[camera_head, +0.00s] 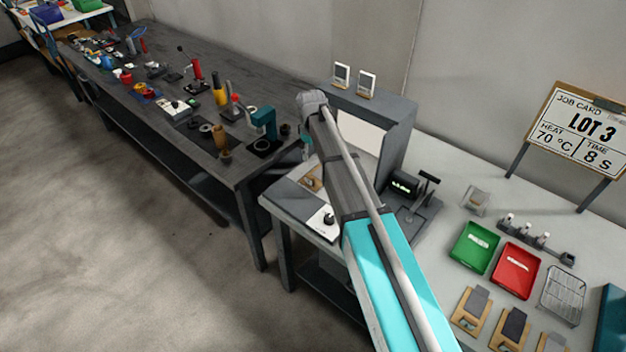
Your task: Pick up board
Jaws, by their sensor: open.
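Several tan boards with grey pads lie at the front right of the light bench: a left one (472,311), a middle one (510,329) and one cut by the bottom edge (552,342). A small tan piece (311,180), partly hidden by my arm, lies on the bench's left part; I cannot tell if it is a board too. My gripper (306,147) is mostly hidden behind my arm, above and near this tan piece. It is open, and I see nothing held in it.
A green tray (474,248), a red tray (516,270) and a wire basket (563,294) stand on the right. A lever device (412,193) and a grey-framed panel (366,132) stand near my arm. The dark bench (190,75) is crowded with tools.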

